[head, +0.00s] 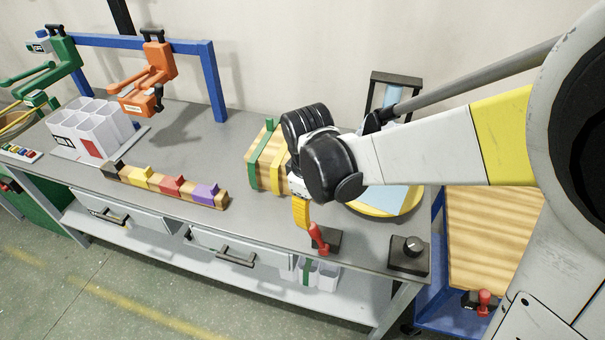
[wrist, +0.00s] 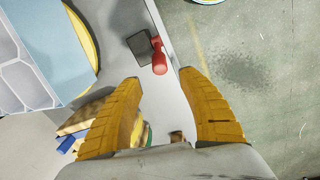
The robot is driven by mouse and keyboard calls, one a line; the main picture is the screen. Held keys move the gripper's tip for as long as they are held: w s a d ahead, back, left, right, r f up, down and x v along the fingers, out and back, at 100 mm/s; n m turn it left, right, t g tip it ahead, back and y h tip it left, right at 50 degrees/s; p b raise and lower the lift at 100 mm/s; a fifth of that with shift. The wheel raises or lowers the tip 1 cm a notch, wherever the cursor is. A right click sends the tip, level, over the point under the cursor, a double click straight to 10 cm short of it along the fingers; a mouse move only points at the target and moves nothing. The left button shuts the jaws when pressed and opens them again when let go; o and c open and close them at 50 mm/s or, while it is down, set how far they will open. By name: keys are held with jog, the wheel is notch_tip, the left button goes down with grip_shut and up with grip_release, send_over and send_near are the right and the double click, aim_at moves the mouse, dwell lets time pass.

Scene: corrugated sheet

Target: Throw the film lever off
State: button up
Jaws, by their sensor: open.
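A red-handled lever (head: 319,238) stands on a small dark base (head: 333,241) at the front edge of the grey bench; no label on it is readable. It also shows in the wrist view (wrist: 159,60), just beyond my fingertips, leaning toward the bench edge. My gripper (head: 302,224) points down beside the lever, its yellow finger just left of the handle in the head view. In the wrist view my two yellow fingers (wrist: 161,77) are spread apart with nothing between them. I cannot tell whether a finger touches the handle.
A round yellow-rimmed turntable (head: 398,211) and a knob box (head: 408,254) lie to the right. A strapped wooden box (head: 266,160) is behind my gripper. A row of coloured blocks (head: 171,185) lies to the left. A second red lever (head: 484,300) is low right.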

aim_at(313, 226)
jog(key=f+b, duration=0.1)
jog(key=f, duration=0.2)
jog(key=f+b, duration=0.1)
jog(key=f, duration=0.2)
jog(key=f+b, duration=0.1)
jog(key=f, duration=0.2)
jog(key=shift+w+d+f+b, duration=0.3)
jog(key=shift+w+d, duration=0.05)
grip_shut()
